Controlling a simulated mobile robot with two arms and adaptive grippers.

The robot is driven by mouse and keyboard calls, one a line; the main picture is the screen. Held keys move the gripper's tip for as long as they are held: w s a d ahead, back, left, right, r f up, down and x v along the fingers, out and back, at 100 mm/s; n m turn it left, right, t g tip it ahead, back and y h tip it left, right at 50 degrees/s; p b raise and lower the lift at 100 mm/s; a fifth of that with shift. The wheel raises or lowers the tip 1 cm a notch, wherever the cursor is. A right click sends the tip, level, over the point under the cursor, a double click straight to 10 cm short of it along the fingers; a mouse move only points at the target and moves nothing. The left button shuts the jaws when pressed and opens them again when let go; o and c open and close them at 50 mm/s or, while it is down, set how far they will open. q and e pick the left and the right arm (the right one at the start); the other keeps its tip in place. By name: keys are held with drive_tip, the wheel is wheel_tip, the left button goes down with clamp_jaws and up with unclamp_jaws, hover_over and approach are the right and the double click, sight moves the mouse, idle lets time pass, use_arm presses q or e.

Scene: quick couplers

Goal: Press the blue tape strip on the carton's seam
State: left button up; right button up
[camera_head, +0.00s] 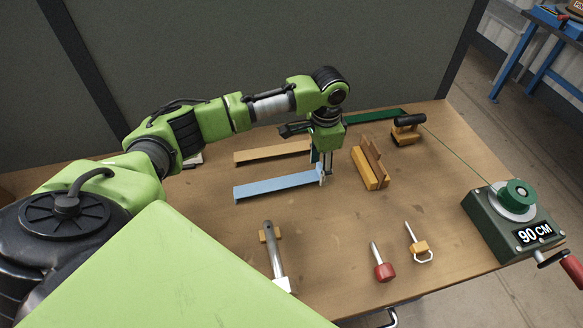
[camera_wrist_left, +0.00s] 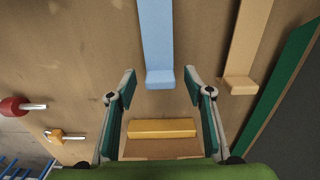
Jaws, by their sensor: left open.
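The blue strip (camera_head: 275,186) lies flat on the wooden table, its right end under my left gripper (camera_head: 322,173). In the left wrist view the blue strip (camera_wrist_left: 156,35) runs down from the top edge and ends in a small upturned tab. My open left gripper (camera_wrist_left: 160,84) points down, with its fingertips apart on either side of that tab. Nothing is held, and I cannot tell whether a finger touches the strip. I cannot make out a carton or its seam in either view. My right gripper is out of view.
A tan strip (camera_head: 272,152) and a green strip (camera_head: 375,116) lie behind the blue one. A wooden block (camera_head: 370,166) stands close right. A green crank device (camera_head: 514,222) marked 90 CM sits far right. Small tools with a red handle (camera_head: 384,272) and yellow grip (camera_head: 420,247) lie in front.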

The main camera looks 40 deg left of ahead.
use_arm(q)
drive_tip(key=shift+f, duration=0.75)
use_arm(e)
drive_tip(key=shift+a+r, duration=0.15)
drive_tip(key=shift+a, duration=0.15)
use_arm(q)
drive_tip(key=c, duration=1)
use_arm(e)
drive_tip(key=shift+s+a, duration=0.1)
use_arm(q)
drive_tip(key=shift+c, duration=0.2)
drive_tip(key=shift+r+b, duration=0.4)
drive_tip(key=shift+r, duration=0.2)
drive_tip(key=s+r+b, duration=0.3)
drive_tip(key=s+r, duration=0.8)
drive_tip(key=s, duration=0.3)
drive_tip(key=shift+d+r, duration=0.3)
drive_tip(key=shift+r, duration=0.1)
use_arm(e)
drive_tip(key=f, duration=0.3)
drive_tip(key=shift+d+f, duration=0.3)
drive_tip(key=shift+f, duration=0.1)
